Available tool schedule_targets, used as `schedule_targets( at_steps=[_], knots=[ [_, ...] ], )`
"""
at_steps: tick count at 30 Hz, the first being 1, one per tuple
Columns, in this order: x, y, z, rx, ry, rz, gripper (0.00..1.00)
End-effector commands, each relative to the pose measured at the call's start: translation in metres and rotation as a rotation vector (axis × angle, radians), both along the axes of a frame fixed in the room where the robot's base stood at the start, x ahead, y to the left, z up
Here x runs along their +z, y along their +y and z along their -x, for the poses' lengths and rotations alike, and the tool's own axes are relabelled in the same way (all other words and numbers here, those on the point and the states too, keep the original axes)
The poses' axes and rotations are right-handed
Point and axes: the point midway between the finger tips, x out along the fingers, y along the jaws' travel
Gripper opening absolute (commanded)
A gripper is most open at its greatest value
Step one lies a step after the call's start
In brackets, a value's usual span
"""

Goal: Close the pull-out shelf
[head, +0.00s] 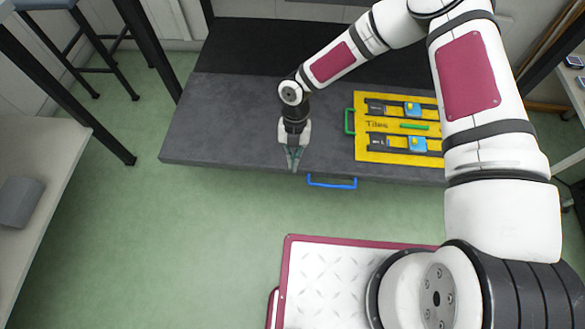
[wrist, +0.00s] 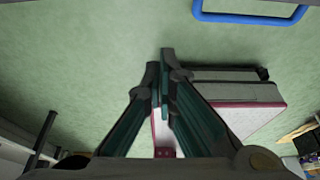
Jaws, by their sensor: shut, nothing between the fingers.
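The pull-out shelf (head: 225,120) is a dark grey board that sticks out from under a darker surface in the head view. A blue handle (head: 332,183) is fixed to its front edge. The handle also shows at the top right of the wrist view (wrist: 250,17). My gripper (head: 293,165) is shut and empty, near the shelf's front edge, to the left of the handle and apart from it. In the wrist view the fingertips (wrist: 160,62) are together, below and left of the handle.
A yellow tray (head: 398,151) marked "Tiles" with a green handle and blue-and-dark items stands on the shelf's right part. A black post (head: 150,50) and stool (head: 75,40) stand at left. A pale table (head: 45,150) is at far left. Green floor (head: 190,230) is clear in front.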

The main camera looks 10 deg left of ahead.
Motion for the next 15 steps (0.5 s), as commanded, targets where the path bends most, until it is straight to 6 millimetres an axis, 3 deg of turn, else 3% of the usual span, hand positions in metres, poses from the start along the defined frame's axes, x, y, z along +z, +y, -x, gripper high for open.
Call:
schedule_targets(
  at_steps=[5, 15],
  knots=[
    [-0.022, -0.001, 0.008, 0.000, 0.003, 0.003, 0.00],
    [-0.085, 0.000, 0.030, 0.000, 0.003, 0.002, 0.00]
  ],
)
